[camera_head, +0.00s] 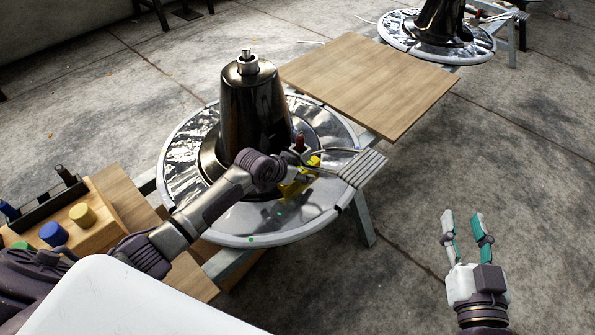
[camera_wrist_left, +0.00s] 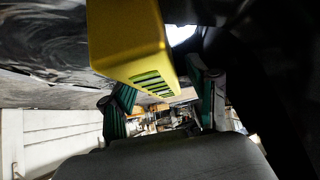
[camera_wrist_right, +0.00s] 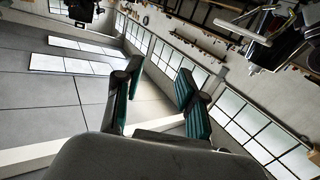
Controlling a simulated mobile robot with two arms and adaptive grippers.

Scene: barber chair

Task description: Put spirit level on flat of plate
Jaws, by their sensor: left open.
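The yellow spirit level (camera_head: 290,190) shows at the round shiny metal plate (camera_head: 240,222), on the near right side of the dark cone, partly hidden by my left gripper (camera_head: 298,172). In the left wrist view the spirit level (camera_wrist_left: 125,40) is large and close, with its slotted end toward the fingers. My left gripper is open, with one finger on each side of that end. I cannot tell whether the level lies fully flat on the plate. My right gripper (camera_head: 462,214) is open and empty over the floor at the right.
The dark cone (camera_head: 253,105) stands up from the plate's middle. A wooden board (camera_head: 370,85) lies behind it, with a second round base (camera_head: 395,32) farther back. A wooden holder (camera_head: 105,225) with coloured knobs is at the left. The floor at the right is clear.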

